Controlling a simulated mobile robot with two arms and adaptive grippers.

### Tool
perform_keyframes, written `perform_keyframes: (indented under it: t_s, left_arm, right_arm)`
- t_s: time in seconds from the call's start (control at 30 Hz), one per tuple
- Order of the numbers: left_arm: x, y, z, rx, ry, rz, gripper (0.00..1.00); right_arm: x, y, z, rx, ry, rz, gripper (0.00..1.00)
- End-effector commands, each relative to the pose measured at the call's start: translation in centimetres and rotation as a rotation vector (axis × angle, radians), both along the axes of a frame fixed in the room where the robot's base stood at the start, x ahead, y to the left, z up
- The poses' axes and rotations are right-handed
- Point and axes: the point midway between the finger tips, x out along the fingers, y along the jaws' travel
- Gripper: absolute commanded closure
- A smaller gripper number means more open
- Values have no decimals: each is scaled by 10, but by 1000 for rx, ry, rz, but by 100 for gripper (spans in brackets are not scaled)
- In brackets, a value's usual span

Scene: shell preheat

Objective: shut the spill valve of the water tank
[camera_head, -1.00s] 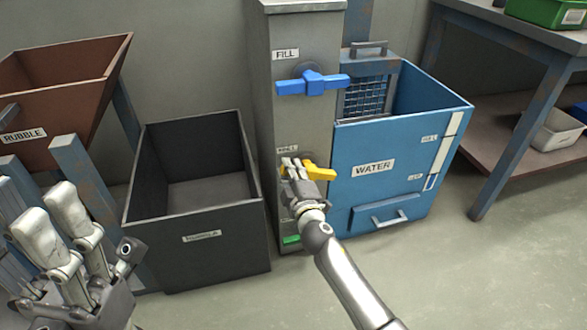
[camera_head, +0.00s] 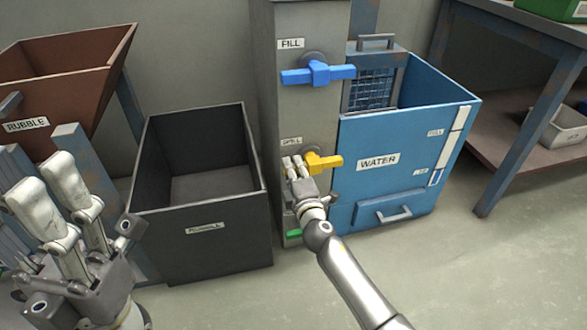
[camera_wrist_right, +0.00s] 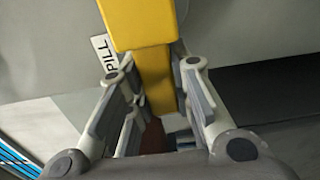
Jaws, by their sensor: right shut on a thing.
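The yellow spill valve handle (camera_head: 325,161) sits on the grey column under a spill label (camera_head: 291,142), pointing roughly sideways to the right. Its left part is hidden by my right gripper (camera_head: 293,167). In the right wrist view the yellow handle (camera_wrist_right: 155,75) runs between the fingers of my right gripper (camera_wrist_right: 163,105), which is shut on it. The blue water tank (camera_head: 400,150) stands right of the column. My left gripper (camera_head: 90,205) is open and empty at the lower left, away from the valve.
A blue fill valve handle (camera_head: 318,73) is above the yellow one. A dark bin (camera_head: 205,235) stands left of the column, with a brown rubble hopper (camera_head: 70,90) further left. A workbench (camera_head: 540,75) is at the right. The floor in front is clear.

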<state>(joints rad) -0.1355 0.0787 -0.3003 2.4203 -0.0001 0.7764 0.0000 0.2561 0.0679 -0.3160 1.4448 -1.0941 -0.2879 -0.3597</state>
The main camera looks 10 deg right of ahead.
Motion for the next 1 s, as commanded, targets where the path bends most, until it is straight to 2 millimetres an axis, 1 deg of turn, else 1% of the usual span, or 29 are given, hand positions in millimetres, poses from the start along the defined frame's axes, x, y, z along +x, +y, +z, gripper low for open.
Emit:
perform_keyframes:
  t_s: [0.17,0.2,0.37,0.63,0.77,0.87,1.0]
  left_arm:
    - [0,0,0,0,-1,0,57]
    - [0,0,0,0,-1,0,57]
    - [0,0,0,0,-1,0,57]
    - [-1,0,1,3,-5,0,57]
    - [-1,0,1,3,-5,0,57]
    - [-1,0,0,2,-4,1,57]
    - [0,0,0,1,-3,0,57]
  right_arm:
    - [-1,0,-2,-11,3,1,100]
    - [-1,0,-3,-11,3,1,77]
    - [-1,0,-2,-8,3,1,57]
    - [0,0,-1,-5,1,1,57]
    - [-5,0,-2,-4,2,1,57]
    - [-14,0,-2,-4,1,2,57]
    - [-38,-1,-2,-4,3,2,57]
